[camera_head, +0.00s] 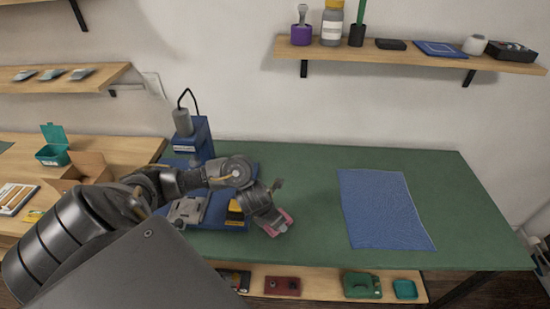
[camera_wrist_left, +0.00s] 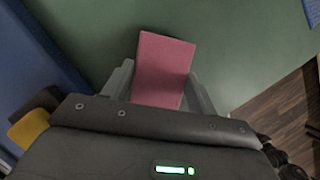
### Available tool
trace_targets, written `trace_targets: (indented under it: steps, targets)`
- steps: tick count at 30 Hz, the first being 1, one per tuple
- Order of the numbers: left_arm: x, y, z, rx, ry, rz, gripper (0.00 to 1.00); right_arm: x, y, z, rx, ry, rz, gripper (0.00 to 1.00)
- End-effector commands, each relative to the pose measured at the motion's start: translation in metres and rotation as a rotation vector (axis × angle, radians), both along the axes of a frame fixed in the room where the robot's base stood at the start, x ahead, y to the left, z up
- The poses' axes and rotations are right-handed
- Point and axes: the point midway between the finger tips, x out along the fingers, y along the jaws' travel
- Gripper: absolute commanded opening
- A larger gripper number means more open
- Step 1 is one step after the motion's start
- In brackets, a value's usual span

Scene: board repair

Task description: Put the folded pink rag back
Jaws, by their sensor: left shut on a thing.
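The folded pink rag (camera_wrist_left: 164,68) is a flat pink rectangle between the fingers of my left gripper (camera_wrist_left: 160,88) in the left wrist view. In the head view the pink rag (camera_head: 285,222) shows at the tip of my left gripper (camera_head: 274,222), over the green table mat near the front edge. The left gripper is shut on it. I cannot tell how far the rag is above the mat. My right gripper is not in view.
A blue cloth (camera_head: 385,209) lies flat on the green tabletop (camera_head: 310,165) to the right. A blue device (camera_head: 191,139) stands behind my left arm. A lower shelf (camera_head: 322,285) under the front edge holds several small items. Upper shelves hang on the wall. The tabletop's middle is clear.

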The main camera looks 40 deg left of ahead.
Motion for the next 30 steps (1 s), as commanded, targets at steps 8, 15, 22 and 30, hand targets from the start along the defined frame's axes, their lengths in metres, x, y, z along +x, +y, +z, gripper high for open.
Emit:
trace_targets:
  steps: [8,15,22,30]
  targets:
    - [0.0,0.0,-0.003,0.001,-0.001,0.0,0.4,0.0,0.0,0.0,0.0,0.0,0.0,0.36]
    - [0.0,0.0,-0.005,0.001,-0.001,0.0,0.71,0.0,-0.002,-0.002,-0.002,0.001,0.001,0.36]
    - [0.0,0.0,-0.005,0.001,-0.001,0.0,0.8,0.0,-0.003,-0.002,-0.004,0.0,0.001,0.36]
    - [-0.003,0.001,0.009,0.002,-0.003,-0.003,0.8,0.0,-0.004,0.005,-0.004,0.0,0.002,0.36]
